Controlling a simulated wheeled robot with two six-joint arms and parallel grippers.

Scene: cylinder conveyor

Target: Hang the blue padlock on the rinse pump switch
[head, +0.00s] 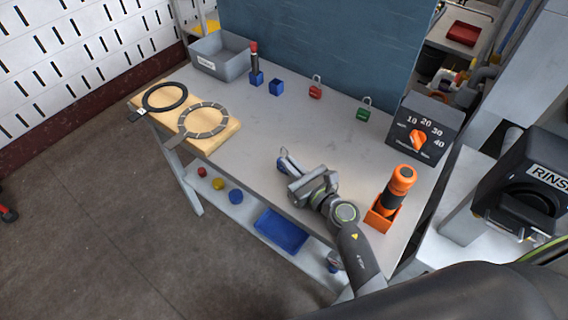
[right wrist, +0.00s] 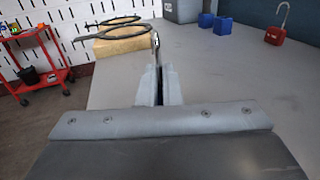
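The blue padlock (head: 281,164) is at the fingertips of my right gripper (head: 287,166), above the front part of the grey table. The gripper looks shut on it, and the fingers hide much of its body. In the right wrist view the thin metal shackle (right wrist: 156,46) stands up beyond the nearly closed fingers (right wrist: 158,88), seen edge-on. The rinse pump switch (head: 518,185) is a dark box with a white label reading "RINS", cut off by the right edge of the head view. It is far to the right of the gripper. My left gripper is not in view.
On the table (head: 240,125) stand a red padlock (head: 316,92), a green padlock (head: 363,114), a dial box (head: 423,128), and an orange-topped tool in an orange holder (head: 381,216). A wooden block (head: 222,133) with rings lies at left, a grey bin (head: 221,62) behind. The table's middle is clear.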

